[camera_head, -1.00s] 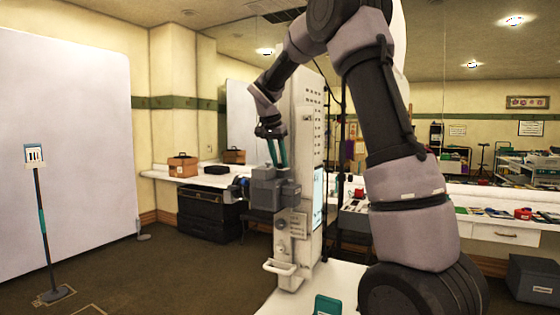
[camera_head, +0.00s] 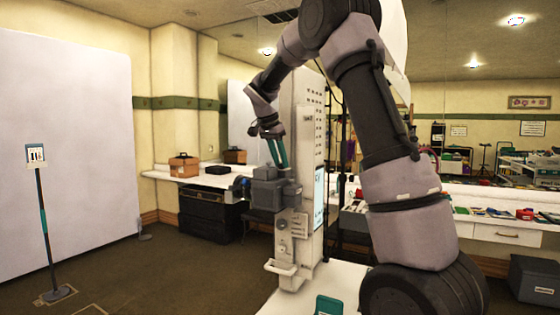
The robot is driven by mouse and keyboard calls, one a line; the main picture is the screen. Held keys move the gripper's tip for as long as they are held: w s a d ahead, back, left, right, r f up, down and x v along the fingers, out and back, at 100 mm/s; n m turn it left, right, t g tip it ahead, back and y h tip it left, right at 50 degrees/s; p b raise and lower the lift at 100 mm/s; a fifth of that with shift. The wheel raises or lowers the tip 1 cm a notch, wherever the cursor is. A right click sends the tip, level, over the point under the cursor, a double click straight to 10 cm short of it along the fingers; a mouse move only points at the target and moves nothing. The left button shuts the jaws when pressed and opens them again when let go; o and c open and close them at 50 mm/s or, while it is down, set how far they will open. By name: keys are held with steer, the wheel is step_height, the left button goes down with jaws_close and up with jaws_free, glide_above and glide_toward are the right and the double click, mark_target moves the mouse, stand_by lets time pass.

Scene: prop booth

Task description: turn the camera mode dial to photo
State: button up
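The grey camera (camera_head: 268,192) is mounted on the front of the tall white booth column (camera_head: 304,130), with its lens pointing left. The mode dial is too small to make out. My gripper (camera_head: 279,163) reaches down from above, its two teal fingers pointing down at the top of the camera. The fingers look a little apart, with a narrow gap between them. The fingertips end at or just above the camera's top; I cannot tell whether they touch the dial.
A white counter (camera_head: 332,277) with a teal item (camera_head: 328,305) is at the front. A small sign on a stand (camera_head: 44,222) is at left before a white backdrop (camera_head: 70,130). A brown box (camera_head: 184,166) sits on the back counter. The floor at left is mostly clear.

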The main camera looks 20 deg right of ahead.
stand_by(0.3)
steer(key=v, duration=1)
steer(key=shift+r, duration=0.4)
steer(key=shift+s+a, duration=0.1)
steer(key=shift+a, duration=0.05)
steer(key=s+d+n+t+y, duration=0.1)
steer(key=s+d+n+y, duration=0.1)
steer(key=s, duration=0.6)
steer(key=s+d+n+t+y, duration=0.1)
steer(key=s+d+n+y, duration=0.1)
steer(key=s, duration=0.7)
steer(key=s+f+n+t+y, duration=0.1)
steer(key=s+f, duration=0.3)
steer(key=s, duration=0.3)
steer(key=s+f+n+t, duration=0.1)
steer(key=s+f+n, duration=0.1)
steer(key=s, duration=0.5)
steer(key=shift+s+a+f+t+y, duration=0.25)
steer(key=shift+a+f+t+y, duration=0.15)
steer(key=shift+f, duration=0.45)
